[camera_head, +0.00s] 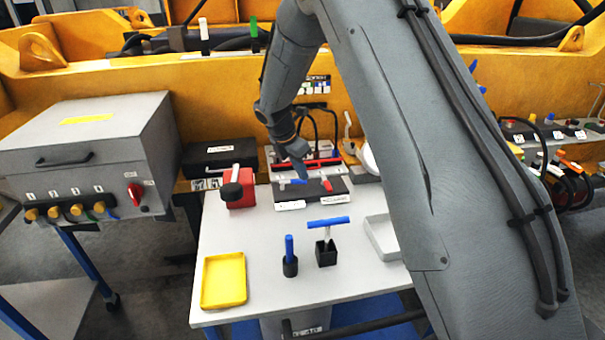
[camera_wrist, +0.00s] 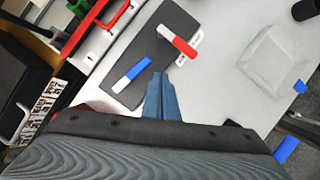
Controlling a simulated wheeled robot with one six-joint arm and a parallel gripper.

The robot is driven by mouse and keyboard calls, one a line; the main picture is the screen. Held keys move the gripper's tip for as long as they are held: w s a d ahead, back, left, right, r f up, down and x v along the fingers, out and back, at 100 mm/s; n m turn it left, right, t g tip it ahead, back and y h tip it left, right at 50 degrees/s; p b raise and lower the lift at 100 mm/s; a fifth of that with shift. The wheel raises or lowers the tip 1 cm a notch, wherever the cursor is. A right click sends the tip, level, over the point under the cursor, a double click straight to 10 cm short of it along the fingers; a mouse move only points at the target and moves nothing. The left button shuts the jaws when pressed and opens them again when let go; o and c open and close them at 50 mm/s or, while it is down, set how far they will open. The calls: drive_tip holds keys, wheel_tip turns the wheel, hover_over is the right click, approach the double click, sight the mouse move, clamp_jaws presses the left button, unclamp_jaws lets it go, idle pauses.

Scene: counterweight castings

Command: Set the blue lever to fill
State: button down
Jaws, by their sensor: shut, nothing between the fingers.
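The blue lever (camera_head: 293,181) lies across a dark plate on the white table, below the tip of my arm. In the wrist view the blue lever (camera_wrist: 131,75) has a blue half and a white half and sits just left of my fingertips. My gripper (camera_wrist: 161,79) is shut and empty, with a small gap seen between it and the lever; contact cannot be ruled out. In the head view my gripper (camera_head: 302,173) is over the plate. A red lever (camera_wrist: 178,42) is on the same dark plate (camera_wrist: 160,24). White labels beside the plate are too small to read.
A red block with a black knob (camera_head: 236,190) stands left of the plate. In front are a yellow tray (camera_head: 224,302), a blue-handled tool in a black holder (camera_head: 290,266), a blue T-handle (camera_head: 328,223) and a pale tray (camera_head: 381,238). A red bar (camera_head: 310,162) stands behind.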

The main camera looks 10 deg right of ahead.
drive_tip(key=r+p, duration=0.1)
drive_tip(key=s+r+p, duration=0.1)
drive_tip(key=r, duration=0.1)
drive_tip(key=s+r+p, duration=0.1)
drive_tip(key=r, duration=0.1)
drive_tip(key=shift+a, duration=0.2)
drive_tip(key=s+d+r+m+y, duration=0.1)
drive_tip(key=s+r+m, duration=0.1)
drive_tip(key=s+m, duration=0.7)
drive_tip(key=s+d+r+m+y, duration=0.1)
drive_tip(key=s+r+m+y, duration=0.1)
drive_tip(key=s+m, duration=0.7)
drive_tip(key=s+d+r+m+y, duration=0.1)
drive_tip(key=s+r+m, duration=0.35)
drive_tip(key=s, duration=0.85)
wheel_tip(320, 180, down, 14)
drive_tip(key=m+b, duration=0.1)
drive_tip(key=b, duration=0.9)
drive_tip(key=shift+w+a+g+b, duration=0.25)
drive_tip(key=shift+w+g+b, duration=0.1)
drive_tip(key=shift+w+g, duration=0.1)
drive_tip(key=shift+d+r, duration=0.1)
